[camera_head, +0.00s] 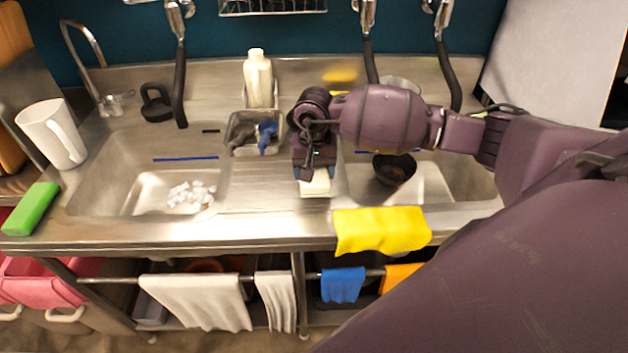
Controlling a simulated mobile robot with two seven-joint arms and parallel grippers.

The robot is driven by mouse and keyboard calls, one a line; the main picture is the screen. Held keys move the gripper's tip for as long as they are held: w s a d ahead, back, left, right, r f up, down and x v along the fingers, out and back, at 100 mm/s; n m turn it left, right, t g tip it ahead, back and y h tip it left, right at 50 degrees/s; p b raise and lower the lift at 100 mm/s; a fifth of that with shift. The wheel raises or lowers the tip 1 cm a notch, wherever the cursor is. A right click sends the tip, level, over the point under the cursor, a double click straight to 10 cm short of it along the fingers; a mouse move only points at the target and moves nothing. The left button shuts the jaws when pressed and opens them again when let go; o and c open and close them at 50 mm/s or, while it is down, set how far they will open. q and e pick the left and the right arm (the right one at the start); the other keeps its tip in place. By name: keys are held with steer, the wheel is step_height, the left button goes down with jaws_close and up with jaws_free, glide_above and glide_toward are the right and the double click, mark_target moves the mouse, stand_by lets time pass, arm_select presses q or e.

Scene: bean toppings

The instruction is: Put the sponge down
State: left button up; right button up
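My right gripper (313,173) reaches in from the right and points down over the steel strip between the two sinks. A pale cream block, which looks like the sponge (315,185), sits between its bluish fingertips, and the gripper appears shut on it. The sponge is close to the steel surface near the front. I cannot tell whether it touches. The gripper hides the sponge's upper part. My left gripper is not in view.
The left sink (130,190) holds white pieces; a dark bowl (394,169) is in the right sink. A yellow cloth (381,230) hangs over the front edge. A green block (31,208) and white pitcher (51,134) stand left. A bottle (258,79) stands behind.

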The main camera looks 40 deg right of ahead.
step_height(320, 180, down, 4)
steer(key=shift+r, duration=0.1)
stand_by(0.4)
steer(key=o, duration=0.8)
